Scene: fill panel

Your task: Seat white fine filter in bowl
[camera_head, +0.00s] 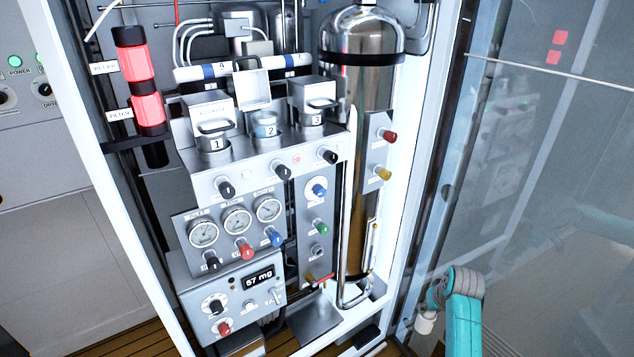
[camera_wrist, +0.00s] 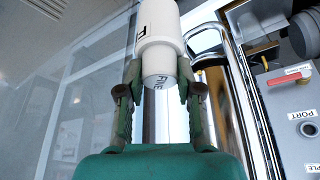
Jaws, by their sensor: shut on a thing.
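My gripper (camera_wrist: 159,72) is shut on the white fine filter (camera_wrist: 159,32), a cylinder with dark lettering that seems to read "FINE", in the wrist view. One finger is on each side of its lower part; its upper end is cut off by the frame. In the head view the filter's pale end (camera_head: 426,322) shows beside my teal arm at the lower right, apart from the panel. Three numbered bowls stand in a row: bowl 1 (camera_head: 214,144), bowl 2 (camera_head: 265,130) and bowl 3 (camera_head: 311,118). A plate stands raised behind bowl 2. I cannot tell which bowl is meant.
A tall steel cylinder (camera_head: 360,95) stands right of the bowls. Knobs, gauges (camera_head: 237,220) and a display reading 57 mg (camera_head: 259,278) are below them. A white cabinet frame post (camera_head: 405,170) and a glass pane (camera_head: 540,150) stand between the bowls and the right side.

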